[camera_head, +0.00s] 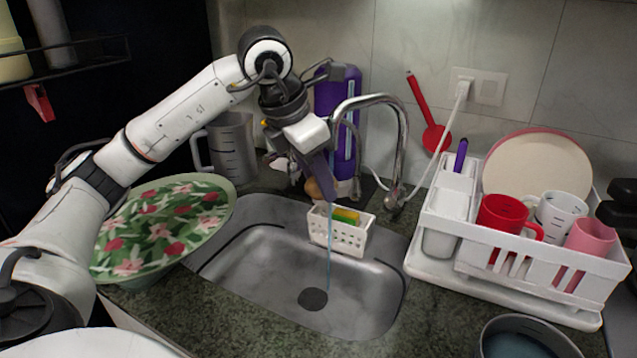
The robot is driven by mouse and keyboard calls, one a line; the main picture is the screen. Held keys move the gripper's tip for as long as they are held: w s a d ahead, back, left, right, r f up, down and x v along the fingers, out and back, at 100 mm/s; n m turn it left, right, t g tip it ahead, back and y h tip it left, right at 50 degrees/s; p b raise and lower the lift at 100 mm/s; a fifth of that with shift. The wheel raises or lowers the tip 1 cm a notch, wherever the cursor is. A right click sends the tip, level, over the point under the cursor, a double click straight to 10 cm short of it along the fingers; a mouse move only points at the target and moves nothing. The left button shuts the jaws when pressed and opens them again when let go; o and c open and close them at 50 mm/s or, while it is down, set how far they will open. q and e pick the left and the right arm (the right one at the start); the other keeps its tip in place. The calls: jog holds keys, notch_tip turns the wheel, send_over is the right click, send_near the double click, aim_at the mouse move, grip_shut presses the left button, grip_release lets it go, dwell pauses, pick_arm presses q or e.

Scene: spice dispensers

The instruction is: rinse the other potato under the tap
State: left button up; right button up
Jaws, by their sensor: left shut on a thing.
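My left gripper (314,180) reaches in from the left and hangs over the back of the sink (375,295), close to the tap's spout. It is shut on a brown potato (314,190), mostly hidden by the fingers. The silver tap (401,150) arches over from the right. A thin bluish stream of water (329,250) runs down toward the drain (313,299). The stream passes right beside or over the potato; I cannot tell if it touches it. My right gripper is not in view.
A white caddy (345,238) with a sponge (346,215) sits at the sink's back edge. A flowered cloth-like cover or plate (165,225) lies left of the sink. A white dish rack (510,265) with mugs stands right. A metal pot (528,337) is at lower right.

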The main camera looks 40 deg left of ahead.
pick_arm(q)
jog(key=shift+w+d+r, duration=0.1)
jog(key=shift+w+d, duration=0.05)
jog(key=shift+d, duration=0.25)
jog(key=shift+a, duration=0.15)
jog(key=shift+s+a, duration=0.25)
jog(key=shift+a, duration=0.2)
jog(key=shift+d, duration=0.1)
jog(key=shift+w+d+p, duration=0.25)
jog(key=shift+d+p, duration=0.15)
jog(key=shift+d, duration=0.1)
jog(key=shift+a, duration=0.15)
jog(key=shift+s+a+b, duration=0.25)
jog(key=shift+a+b, duration=0.05)
jog(key=shift+a, duration=0.15)
